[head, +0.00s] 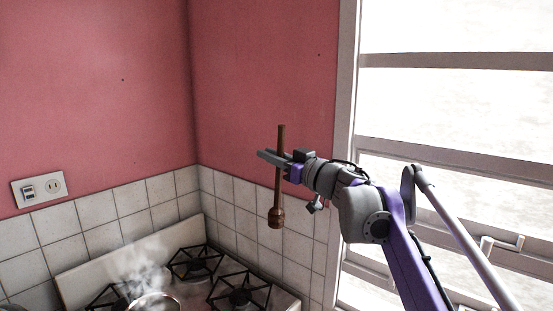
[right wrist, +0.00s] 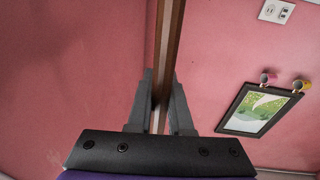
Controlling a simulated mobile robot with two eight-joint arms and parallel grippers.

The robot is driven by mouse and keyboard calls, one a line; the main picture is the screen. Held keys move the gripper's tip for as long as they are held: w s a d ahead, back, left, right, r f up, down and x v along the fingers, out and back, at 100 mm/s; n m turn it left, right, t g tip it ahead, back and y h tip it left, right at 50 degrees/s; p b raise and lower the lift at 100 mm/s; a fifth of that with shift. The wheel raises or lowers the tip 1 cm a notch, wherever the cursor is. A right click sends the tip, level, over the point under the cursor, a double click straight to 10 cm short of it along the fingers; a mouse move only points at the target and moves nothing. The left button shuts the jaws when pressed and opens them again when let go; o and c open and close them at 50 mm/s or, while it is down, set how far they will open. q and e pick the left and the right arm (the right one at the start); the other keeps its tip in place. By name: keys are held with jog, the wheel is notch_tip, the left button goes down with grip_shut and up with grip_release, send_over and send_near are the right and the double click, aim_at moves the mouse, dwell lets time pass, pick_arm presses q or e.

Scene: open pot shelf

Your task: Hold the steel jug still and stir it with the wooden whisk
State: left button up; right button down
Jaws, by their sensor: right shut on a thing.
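My right gripper (head: 272,157) is shut on the wooden whisk (head: 277,205) and holds it upright in the air, with its knobbed end down. The whisk's shaft (right wrist: 166,60) stands between the two fingers of my right gripper (right wrist: 161,92) in the right wrist view. At the bottom edge of the head view a round steaming vessel (head: 155,301) sits on the stove, to the left of and below the whisk. Only its top shows, so I cannot tell if it is the steel jug. My left gripper is not in view.
The white stove (head: 130,257) with black burner grates (head: 240,296) stands against the tiled corner. A wall outlet (head: 40,189) is at the left. A window with bars (head: 455,150) is at the right. A framed picture (right wrist: 258,108) hangs on the pink wall. The air around the whisk is clear.

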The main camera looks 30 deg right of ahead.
jog(key=w+a+f+m, duration=0.1)
jog(key=w+a, duration=0.1)
jog(key=a, duration=0.6)
jog(key=w+a+f+m, duration=0.1)
jog(key=w+a, duration=0.1)
jog(key=a, duration=0.7)
jog(key=s+a+f, duration=0.1)
jog(key=a+f, duration=0.2)
jog(key=a, duration=0.3)
jog(key=s+a+f+g, duration=0.1)
jog(key=s+a+f, duration=0.1)
jog(key=a, duration=0.4)
jog(key=shift+a+f, duration=0.35)
jog(key=shift+f, duration=0.1)
notch_tip(320, 180, down, 16)
